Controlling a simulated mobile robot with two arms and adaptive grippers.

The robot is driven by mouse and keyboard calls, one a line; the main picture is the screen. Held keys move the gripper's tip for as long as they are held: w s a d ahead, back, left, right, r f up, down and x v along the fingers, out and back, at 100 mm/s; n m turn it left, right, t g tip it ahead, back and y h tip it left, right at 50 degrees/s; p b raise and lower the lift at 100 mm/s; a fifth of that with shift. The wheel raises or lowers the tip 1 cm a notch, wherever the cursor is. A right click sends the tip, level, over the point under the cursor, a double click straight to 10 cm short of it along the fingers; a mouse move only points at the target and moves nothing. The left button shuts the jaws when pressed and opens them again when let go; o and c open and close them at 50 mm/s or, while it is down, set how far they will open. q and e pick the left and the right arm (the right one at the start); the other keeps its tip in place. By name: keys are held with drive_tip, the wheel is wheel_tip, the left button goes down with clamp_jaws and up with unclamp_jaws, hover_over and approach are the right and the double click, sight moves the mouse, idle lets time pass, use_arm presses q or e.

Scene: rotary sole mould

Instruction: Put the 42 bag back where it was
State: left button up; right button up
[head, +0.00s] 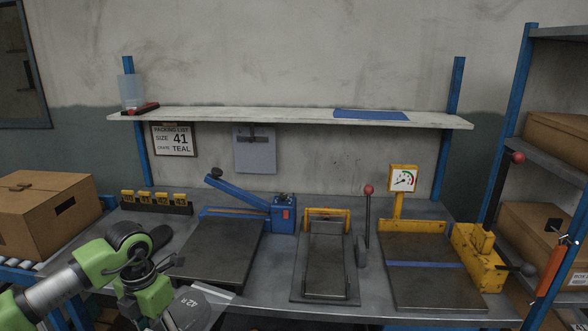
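A grey, flat item marked 42 (197,312), apparently the 42 bag, is at the bottom of the head view, in front of the bench's front edge. It has a pale strip along its upper edge, and its lower part is cut off by the frame. My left gripper (160,308) is right against its left side. The fingers are dark and mostly hidden behind the green wrist, so I cannot tell whether they are closed on it. My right gripper is not in view.
The bench (270,268) carries a blue-lever press (250,205), a yellow-framed fixture (326,255) and a gauge station (430,270). A row of yellow tags (155,200) stands at the back left. A cardboard box (45,215) is at left; a shelf (290,116) hangs above.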

use_arm(q)
drive_tip(key=s+d+r+m, duration=0.5)
drive_tip(key=s+d+m, duration=0.4)
drive_tip(key=m, duration=1.3)
drive_tip(key=shift+s+d, duration=0.15)
drive_tip(key=shift+d, duration=0.3)
drive_tip(key=s+m, duration=0.1)
drive_tip(key=m, duration=0.1)
drive_tip(key=s+d+m, duration=0.1)
drive_tip(key=s+m, duration=0.1)
drive_tip(key=m, duration=0.1)
drive_tip(key=s+r+m, duration=0.1)
drive_tip(key=m, duration=0.2)
drive_tip(key=shift+s+d, duration=0.3)
drive_tip(key=shift+d, duration=0.1)
drive_tip(key=shift+s+d+r+m, duration=0.2)
drive_tip(key=shift+s+m, duration=0.45)
drive_tip(key=shift+m, duration=0.55)
